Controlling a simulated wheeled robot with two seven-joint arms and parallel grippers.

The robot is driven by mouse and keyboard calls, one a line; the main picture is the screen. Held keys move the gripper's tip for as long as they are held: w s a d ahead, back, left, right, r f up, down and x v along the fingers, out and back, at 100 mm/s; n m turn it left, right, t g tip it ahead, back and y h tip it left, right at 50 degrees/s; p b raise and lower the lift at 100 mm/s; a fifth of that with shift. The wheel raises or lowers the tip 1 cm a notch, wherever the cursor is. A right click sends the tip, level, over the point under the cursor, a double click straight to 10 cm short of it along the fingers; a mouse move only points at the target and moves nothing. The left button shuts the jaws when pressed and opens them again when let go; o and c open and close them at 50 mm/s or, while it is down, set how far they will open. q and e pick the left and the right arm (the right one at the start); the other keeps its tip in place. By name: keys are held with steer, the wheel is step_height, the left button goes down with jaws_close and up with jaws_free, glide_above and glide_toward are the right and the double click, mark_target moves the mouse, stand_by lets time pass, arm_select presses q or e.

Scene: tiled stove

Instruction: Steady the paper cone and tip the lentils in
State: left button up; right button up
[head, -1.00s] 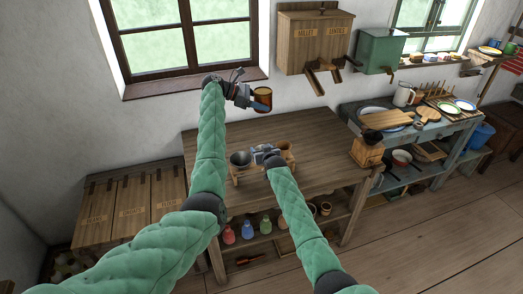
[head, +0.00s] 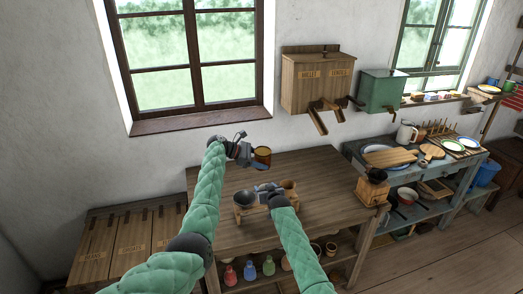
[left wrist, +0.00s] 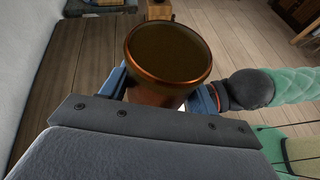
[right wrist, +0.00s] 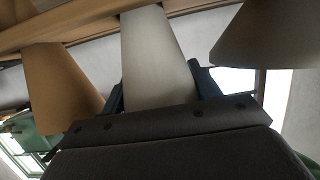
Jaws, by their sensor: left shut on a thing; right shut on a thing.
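My left gripper (head: 247,154) is shut on a copper-coloured cup (head: 262,157), held upright or nearly so, above and behind the cone stand. The left wrist view shows its round mouth (left wrist: 168,50), with a dark brown inside; I cannot make out separate lentils. My right gripper (head: 268,190) is at the wooden stand (head: 240,214) on the table. In the right wrist view it is shut on a whitish paper cone (right wrist: 157,60). A brown cone (right wrist: 60,90) and a grey-beige cone (right wrist: 260,38) hang on either side. The held cone's mouth is hidden.
The wooden table (head: 325,180) has bare top around the stand. A wooden box-like mill (head: 371,188) stands at its right edge. A labelled wooden dispenser (head: 318,80) with chutes and a green box (head: 382,90) hang on the wall behind.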

arm_select(q)
steer(key=shift+w+d+f, duration=0.3)
steer(key=shift+f, duration=0.3)
steer(key=shift+w+f, duration=0.1)
steer(key=shift+w, duration=0.2)
step_height(320, 180, down, 7)
steer(key=m, duration=0.1)
steer(key=shift+w+r+t+y, duration=0.15)
steer(key=shift+r+t+y, duration=0.05)
steer(key=shift+t+y, duration=0.1)
steer(key=shift+a, duration=0.1)
steer(key=shift+w+a+r+m+t+y, duration=0.1)
steer(key=shift+w+r+m+t+y, duration=0.2)
steer(key=shift+m+t, duration=0.5)
stand_by(0.3)
stand_by(0.3)
steer(key=shift+w+a+m+t+y, duration=0.1)
steer(key=shift+w+m+t+y, duration=0.15)
steer(key=shift+m+t, duration=0.35)
